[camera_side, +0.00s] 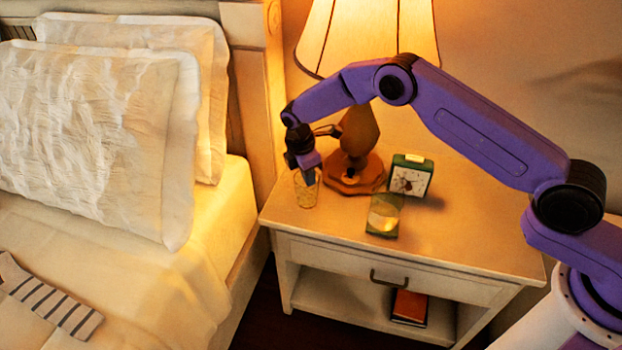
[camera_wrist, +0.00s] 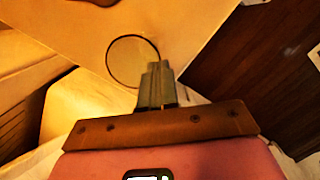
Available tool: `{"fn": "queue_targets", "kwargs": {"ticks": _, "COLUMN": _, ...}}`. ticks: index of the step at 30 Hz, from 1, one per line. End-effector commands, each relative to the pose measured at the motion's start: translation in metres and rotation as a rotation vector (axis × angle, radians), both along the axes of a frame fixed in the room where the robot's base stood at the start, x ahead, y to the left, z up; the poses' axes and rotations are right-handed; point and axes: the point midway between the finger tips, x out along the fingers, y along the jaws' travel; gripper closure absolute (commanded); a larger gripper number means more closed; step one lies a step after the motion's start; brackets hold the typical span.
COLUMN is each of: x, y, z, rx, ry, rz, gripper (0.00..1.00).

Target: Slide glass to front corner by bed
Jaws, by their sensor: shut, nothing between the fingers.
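A clear drinking glass (camera_side: 306,190) stands upright on the nightstand top (camera_side: 460,240), near its left edge on the bed side. In the wrist view its round rim (camera_wrist: 130,60) shows from above. My gripper (camera_side: 310,178) points down at the glass with its fingers shut and empty. In the wrist view the closed fingertips (camera_wrist: 157,68) overlap the lower right part of the rim. I cannot tell whether they touch the glass or are inside or beside it. The bed (camera_side: 225,215) is left of the nightstand, across a narrow gap.
The lamp's wooden base (camera_side: 355,175) stands close behind my gripper. A green alarm clock (camera_side: 410,178) and a small green box-like item (camera_side: 384,215) are to the right. The nightstand's front left corner area is clear. An orange book (camera_side: 409,305) lies on the lower shelf.

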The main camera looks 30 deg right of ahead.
Motion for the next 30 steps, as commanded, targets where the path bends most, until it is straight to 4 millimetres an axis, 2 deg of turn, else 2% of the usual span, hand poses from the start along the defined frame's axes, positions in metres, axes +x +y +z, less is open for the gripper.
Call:
{"fn": "queue_targets", "kwargs": {"ticks": 2, "x": -0.001, "y": -0.010, "z": 0.000, "rx": 0.000, "ry": 0.002, "rz": -0.001, "gripper": 1.00}}
{"fn": "queue_targets", "kwargs": {"ticks": 4, "x": -0.001, "y": -0.007, "z": -0.009, "rx": 0.000, "ry": 0.000, "rz": 0.001, "gripper": 1.00}}
{"fn": "queue_targets", "kwargs": {"ticks": 9, "x": -0.001, "y": -0.007, "z": -0.017, "rx": 0.000, "ry": 0.001, "rz": 0.001, "gripper": 1.00}}
{"fn": "queue_targets", "kwargs": {"ticks": 20, "x": -0.002, "y": -0.006, "z": -0.020, "rx": 0.000, "ry": 0.003, "rz": 0.000, "gripper": 1.00}}
{"fn": "queue_targets", "kwargs": {"ticks": 30, "x": -0.001, "y": 0.035, "z": -0.020, "rx": 0.002, "ry": 0.001, "rz": 0.002, "gripper": 1.00}}
